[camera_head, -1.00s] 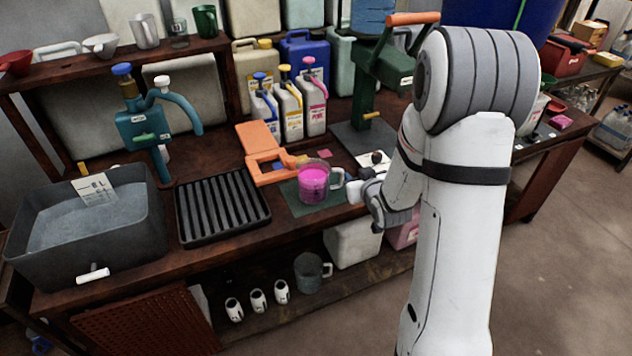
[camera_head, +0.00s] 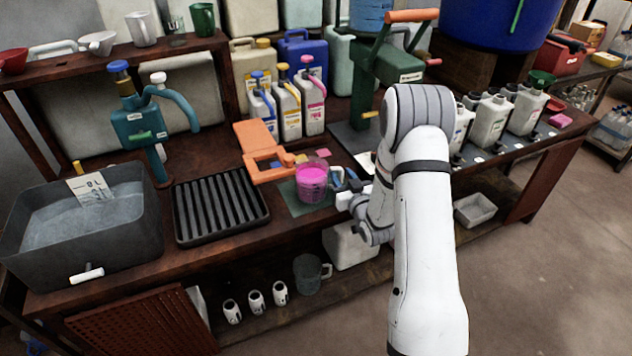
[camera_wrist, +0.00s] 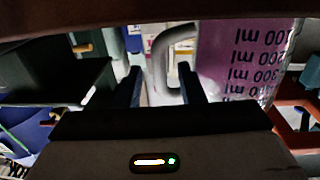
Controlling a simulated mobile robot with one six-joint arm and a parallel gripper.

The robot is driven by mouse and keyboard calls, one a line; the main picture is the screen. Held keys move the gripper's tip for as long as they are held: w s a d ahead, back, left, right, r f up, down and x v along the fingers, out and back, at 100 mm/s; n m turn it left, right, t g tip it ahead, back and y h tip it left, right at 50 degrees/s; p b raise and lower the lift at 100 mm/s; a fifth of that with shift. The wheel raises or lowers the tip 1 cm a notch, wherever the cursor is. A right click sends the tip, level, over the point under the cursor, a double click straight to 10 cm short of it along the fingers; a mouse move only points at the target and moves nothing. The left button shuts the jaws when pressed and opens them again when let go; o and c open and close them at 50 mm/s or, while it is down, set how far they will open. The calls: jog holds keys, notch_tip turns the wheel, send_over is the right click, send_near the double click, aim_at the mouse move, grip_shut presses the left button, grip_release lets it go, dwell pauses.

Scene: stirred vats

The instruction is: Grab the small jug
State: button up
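A clear jug (camera_head: 311,184) with pink liquid stands upright on a dark green mat (camera_head: 290,203) on the bench. It also shows upside down in the wrist view, with black ml marks on its wall (camera_wrist: 243,60). My gripper (camera_head: 345,178) is beside the jug, at its right side by the handle. In the wrist view my gripper (camera_wrist: 160,88) has its two dark blue fingers apart, and the pale handle (camera_wrist: 160,62) shows between and just beyond them. I cannot tell whether a finger touches the handle.
An orange device (camera_head: 262,155) stands close behind the jug, and a black ribbed tray (camera_head: 220,205) lies to its left. Detergent bottles (camera_head: 290,108) and a green press (camera_head: 362,95) stand behind. A grey jug (camera_head: 308,274) is on the lower shelf.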

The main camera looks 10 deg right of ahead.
jog(key=shift+w+a, duration=0.15)
jog(key=shift+w, duration=0.5)
jog(key=shift+c, duration=0.5)
grip_shut()
